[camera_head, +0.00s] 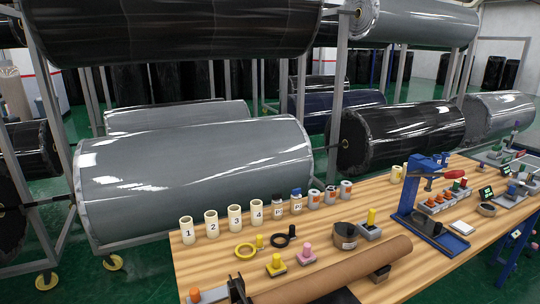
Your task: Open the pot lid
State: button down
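No pot with a lid can be made out for sure. A short dark round container (345,236) with a pale label stands on the wooden workbench (215,260), behind the brown tube. I cannot tell whether it is the pot or whether it has a lid. My gripper cannot be made out in this view. A dark upright part (237,289) at the bottom edge is cut off, and I cannot tell what it belongs to.
A long brown tube (330,272) lies across the bench front. Numbered cream cups (211,224) and small jars (296,201) line the back edge. Large wrapped rolls (195,175) sit behind.

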aim_at(345, 231)
jog(key=i+l, duration=0.9)
jog(key=i, duration=0.2)
